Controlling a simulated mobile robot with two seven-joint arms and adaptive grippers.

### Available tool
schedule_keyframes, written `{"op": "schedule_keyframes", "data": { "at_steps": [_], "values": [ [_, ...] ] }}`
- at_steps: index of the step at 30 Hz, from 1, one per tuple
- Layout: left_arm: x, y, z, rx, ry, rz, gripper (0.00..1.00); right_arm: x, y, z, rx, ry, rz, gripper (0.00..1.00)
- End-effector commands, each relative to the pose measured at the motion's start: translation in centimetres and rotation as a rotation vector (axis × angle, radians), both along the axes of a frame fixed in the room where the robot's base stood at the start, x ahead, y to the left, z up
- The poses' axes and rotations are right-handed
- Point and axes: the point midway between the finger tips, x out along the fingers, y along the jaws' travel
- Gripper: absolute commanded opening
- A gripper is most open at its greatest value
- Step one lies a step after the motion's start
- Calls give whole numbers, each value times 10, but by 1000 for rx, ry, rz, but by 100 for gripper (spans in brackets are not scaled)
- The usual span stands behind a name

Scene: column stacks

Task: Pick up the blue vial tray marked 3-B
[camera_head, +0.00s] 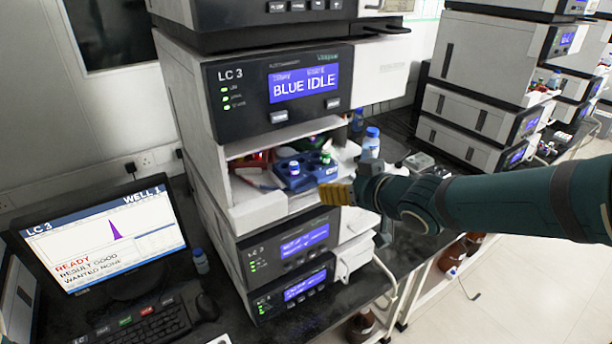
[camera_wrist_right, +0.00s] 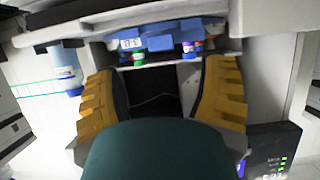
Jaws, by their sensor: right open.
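A blue vial tray (camera_head: 303,177) sits in the open middle compartment of the LC 3 column stack, with a few capped vials in it. It also shows at the top of the right wrist view (camera_wrist_right: 165,40), beyond the fingertips, with green and purple-red caps near it. A small white label is on it, but I cannot read the marking. My right gripper (camera_head: 338,193) is just in front of the compartment, to the right of the tray and a little lower. In the wrist view its yellow fingers (camera_wrist_right: 160,85) are apart with nothing between them. My left gripper is not in view.
A blue-capped bottle (camera_head: 371,144) stands just behind my right wrist. A monitor (camera_head: 105,235) reading READY and a keyboard (camera_head: 135,325) are at left. More stacks (camera_head: 490,70) stand at right.

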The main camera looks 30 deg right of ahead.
Motion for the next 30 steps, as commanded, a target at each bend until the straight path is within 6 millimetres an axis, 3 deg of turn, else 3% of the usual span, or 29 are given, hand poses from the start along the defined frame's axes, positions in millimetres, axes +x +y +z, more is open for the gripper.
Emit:
{"op": "schedule_keyframes", "data": {
  "at_steps": [3, 11, 21, 30],
  "values": [
    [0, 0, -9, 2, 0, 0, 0, 16, 1, -9, -2, 2, 1, 71],
    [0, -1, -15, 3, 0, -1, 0, 30, 3, -13, -1, 0, 0, 71],
    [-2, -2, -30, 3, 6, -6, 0, 69, 7, -30, -1, 0, 1, 71],
    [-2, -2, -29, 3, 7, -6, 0, 72, 7, -30, 0, -1, 0, 72]
  ]
}}
